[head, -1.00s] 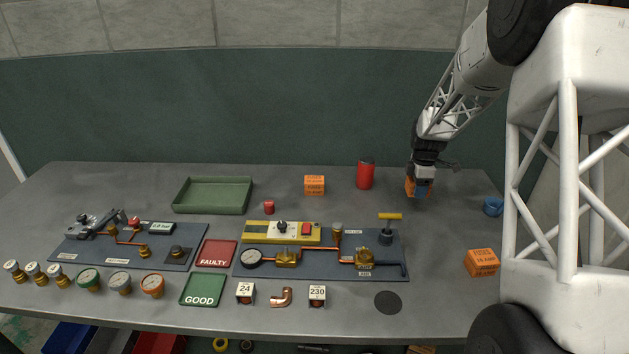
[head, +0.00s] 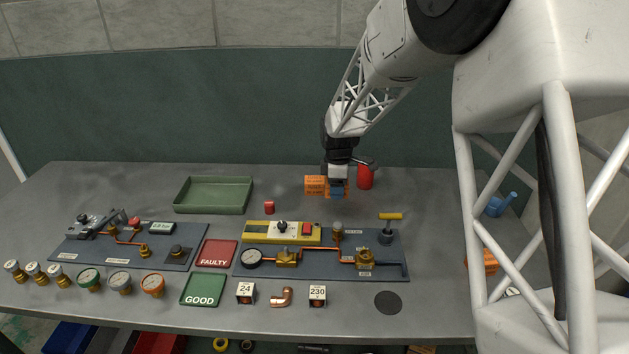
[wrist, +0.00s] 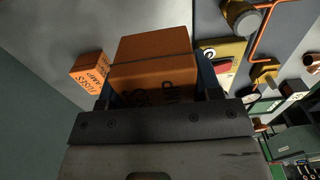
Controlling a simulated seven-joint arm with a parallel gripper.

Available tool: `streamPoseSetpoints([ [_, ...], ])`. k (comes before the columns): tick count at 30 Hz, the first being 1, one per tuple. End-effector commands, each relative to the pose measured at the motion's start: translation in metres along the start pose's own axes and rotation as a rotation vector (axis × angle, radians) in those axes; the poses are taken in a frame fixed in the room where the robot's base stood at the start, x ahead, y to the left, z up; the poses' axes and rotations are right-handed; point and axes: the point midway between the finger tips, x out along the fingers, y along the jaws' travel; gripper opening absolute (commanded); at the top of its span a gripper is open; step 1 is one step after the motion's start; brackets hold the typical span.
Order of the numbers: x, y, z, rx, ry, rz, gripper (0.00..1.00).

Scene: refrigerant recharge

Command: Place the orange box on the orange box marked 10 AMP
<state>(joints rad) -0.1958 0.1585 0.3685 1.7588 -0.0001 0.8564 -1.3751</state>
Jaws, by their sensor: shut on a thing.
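My gripper (head: 337,190) is shut on an orange box (wrist: 155,47), which fills the space between the fingers in the wrist view. In the head view the fingers hide most of the held box. An orange box with dark lettering (head: 314,185) stands at the back of the table, just left of my gripper; it also shows at the left of the wrist view (wrist: 88,68). Another orange box (head: 489,262) is at the right, partly hidden by my arm's structure.
A red can (head: 365,177) stands close to the right of my gripper. A green tray (head: 213,209) and small red cylinder (head: 269,207) are to the left. The board with copper pipe and valves (head: 320,268) lies in front. A blue object (head: 496,207) is at the right.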

Motion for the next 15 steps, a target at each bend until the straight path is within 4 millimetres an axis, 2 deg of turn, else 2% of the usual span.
streamPoseSetpoints([
  [1,-0.001,-0.004,-0.010,-0.004,0.000,0.000,0.29],
  [6,-0.004,-0.012,-0.028,-0.002,0.000,0.001,0.29],
  [15,-0.004,-0.015,-0.034,0.000,0.000,0.001,0.29],
])
